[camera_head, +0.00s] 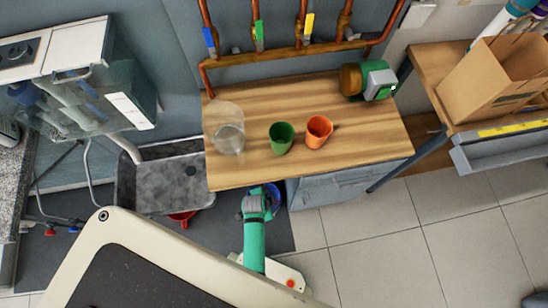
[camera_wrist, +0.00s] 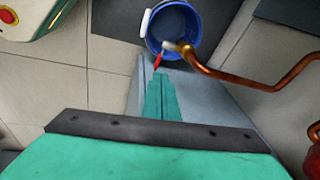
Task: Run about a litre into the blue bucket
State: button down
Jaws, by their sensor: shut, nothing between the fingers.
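The blue bucket (camera_wrist: 196,24) stands on the floor in the wrist view, with a white part on its left rim. A copper pipe (camera_wrist: 245,82) ends in a pale spout over the bucket's near part. A small red lever (camera_wrist: 158,61) sits beside the spout. My gripper (camera_wrist: 160,76) is shut and empty, its tips close to the red lever; contact is unclear. In the head view the bucket (camera_head: 277,197) is mostly hidden by the table edge and my gripper (camera_head: 254,192).
A wooden table (camera_head: 350,150) holds a clear container (camera_head: 229,138), a green cup (camera_head: 281,138) and an orange cup (camera_head: 318,131). Copper pipes (camera_head: 265,58) with coloured valve handles run behind it. A grey sink (camera_head: 150,190) is at left. Tiled floor (camera_head: 400,240) at right is clear.

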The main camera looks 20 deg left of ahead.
jog(key=w+m+g+h, duration=0.1)
jog(key=w, duration=0.1)
jog(key=m, duration=0.1)
send_near(276, 202)
jog(key=shift+g+h, duration=0.3)
jog(key=shift+h, duration=0.1)
jog(key=x, duration=0.5)
jog(key=shift+w+a+f, duration=0.3)
jog(key=shift+f, duration=0.05)
jog(key=shift+f, duration=0.1)
